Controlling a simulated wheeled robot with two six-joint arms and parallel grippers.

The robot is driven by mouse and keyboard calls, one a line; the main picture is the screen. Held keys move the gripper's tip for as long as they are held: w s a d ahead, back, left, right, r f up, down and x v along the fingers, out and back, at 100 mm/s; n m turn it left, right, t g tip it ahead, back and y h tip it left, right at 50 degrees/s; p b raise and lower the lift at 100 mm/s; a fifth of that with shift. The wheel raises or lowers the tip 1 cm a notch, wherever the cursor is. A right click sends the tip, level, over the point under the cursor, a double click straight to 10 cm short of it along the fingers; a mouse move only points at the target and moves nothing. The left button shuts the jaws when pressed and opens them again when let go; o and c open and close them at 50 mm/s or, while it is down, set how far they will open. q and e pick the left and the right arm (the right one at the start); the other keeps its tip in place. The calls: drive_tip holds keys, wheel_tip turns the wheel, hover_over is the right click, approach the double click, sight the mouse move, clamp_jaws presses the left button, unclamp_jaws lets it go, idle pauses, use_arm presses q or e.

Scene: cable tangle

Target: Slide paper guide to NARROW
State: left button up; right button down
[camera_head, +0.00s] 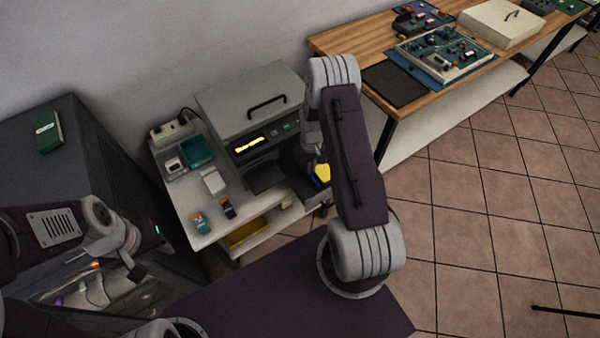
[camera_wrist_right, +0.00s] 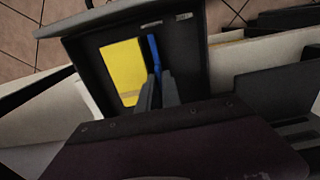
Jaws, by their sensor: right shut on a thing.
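The printer (camera_head: 250,98) stands on a side table in the head view, with its dark paper tray (camera_wrist_right: 100,55) pulled out at its right side. In the right wrist view a yellow paper stack (camera_wrist_right: 122,68) lies in the tray. A blue paper guide (camera_wrist_right: 153,52) stands along the stack's right edge, a small gap apart from it. My right gripper (camera_wrist_right: 158,92) is shut on the blue guide; its fingers hide the guide's lower part.
Small boxes and a teal tray (camera_head: 198,151) lie on the side table left of the printer. A dark cabinet (camera_head: 100,150) stands at the left. A wooden bench (camera_head: 350,42) with electronics stands at the back right. The tiled floor at right is mostly clear.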

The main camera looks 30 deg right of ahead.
drive_tip(key=shift+d, duration=0.4)
drive_tip(key=shift+w+r, duration=0.1)
drive_tip(key=c, duration=1.7)
unclamp_jaws()
drive_tip(key=shift+o, duration=0.9)
drive_tip(key=shift+d, duration=0.1)
